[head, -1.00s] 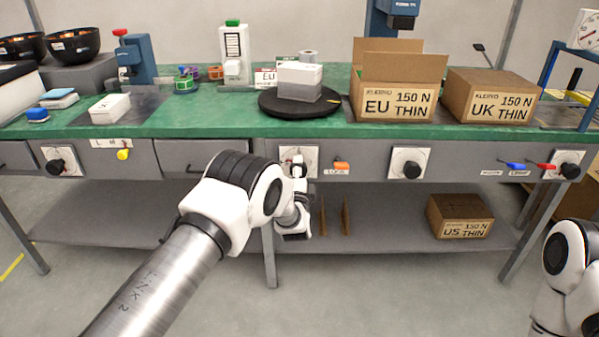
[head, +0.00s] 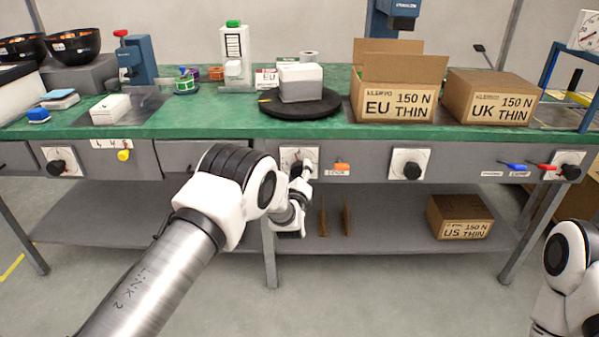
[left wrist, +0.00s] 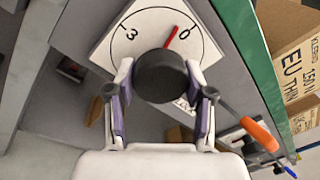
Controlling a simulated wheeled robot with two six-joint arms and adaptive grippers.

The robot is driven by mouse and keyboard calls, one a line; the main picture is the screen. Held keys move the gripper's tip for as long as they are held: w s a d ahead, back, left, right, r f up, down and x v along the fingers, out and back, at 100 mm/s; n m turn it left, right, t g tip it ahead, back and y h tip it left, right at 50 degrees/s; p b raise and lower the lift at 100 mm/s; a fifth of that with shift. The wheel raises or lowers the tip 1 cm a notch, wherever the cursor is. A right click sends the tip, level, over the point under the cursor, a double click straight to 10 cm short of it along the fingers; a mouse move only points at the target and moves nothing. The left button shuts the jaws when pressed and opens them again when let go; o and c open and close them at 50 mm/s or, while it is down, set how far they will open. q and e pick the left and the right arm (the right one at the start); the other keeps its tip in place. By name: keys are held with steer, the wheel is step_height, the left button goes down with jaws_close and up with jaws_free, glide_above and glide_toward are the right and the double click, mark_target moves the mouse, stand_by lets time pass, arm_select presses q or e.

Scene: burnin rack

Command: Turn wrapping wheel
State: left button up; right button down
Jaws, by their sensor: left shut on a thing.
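The wrapping wheel (head: 300,111) is a flat black turntable on the green bench, with a white and grey box (head: 300,84) on it. A yellow mark shows at its left edge. Below, on the bench front, is a white dial plate (head: 287,155) with a knob hidden behind my left gripper (head: 302,172). In the left wrist view the black knob (left wrist: 162,76) sits between the fingers of my left gripper (left wrist: 160,97), which is shut on it. The red pointer (left wrist: 171,37) stands near the 0 on the plate (left wrist: 117,44). My right gripper is out of view.
An orange lever (head: 341,166) sits just right of the dial; it also shows in the left wrist view (left wrist: 258,134). Another knob (head: 411,170) is further right. EU (head: 398,104) and UK (head: 490,106) cartons stand right of the wheel. A lower shelf (head: 390,238) holds a US carton (head: 459,219).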

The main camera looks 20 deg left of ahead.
arm_select(q)
steer(key=shift+m, duration=1.7)
steer(key=shift+f, duration=0.1)
steer(key=o, duration=1.2)
steer(key=shift+c, duration=0.2)
steer(key=s+d, duration=0.2)
steer(key=s, duration=0.9)
steer(key=shift+s, duration=0.4)
steer(key=shift+d, duration=0.1)
